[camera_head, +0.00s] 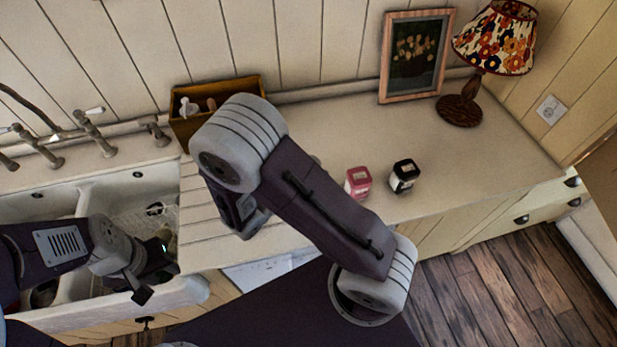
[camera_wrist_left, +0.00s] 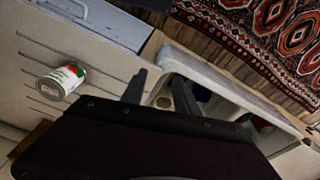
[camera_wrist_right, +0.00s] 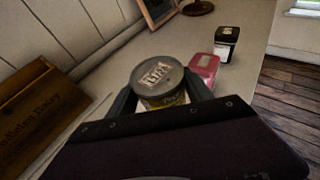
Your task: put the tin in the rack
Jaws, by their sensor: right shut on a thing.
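My right gripper (camera_wrist_right: 160,98) is shut on a round tin (camera_wrist_right: 158,80) with a grey lettered lid and a yellowish label; the right arm hides this tin in the head view. In the left wrist view, a can (camera_wrist_left: 62,80) with a white, green and red label is on the grooved drainboard (camera_wrist_left: 35,50); I cannot tell whether it is the same tin. My left gripper (camera_wrist_left: 160,92) is open and empty over the sink's edge. I cannot clearly identify a rack. An open wooden box (camera_head: 222,92) with small items stands against the wall; its lettered front shows in the right wrist view (camera_wrist_right: 40,105).
A pink jar (camera_head: 358,182) and a black jar (camera_head: 404,176) stand on the counter right of my right arm. A framed picture (camera_head: 414,55) and a lamp (camera_head: 490,45) stand behind. The sink (camera_head: 100,195) is at the left.

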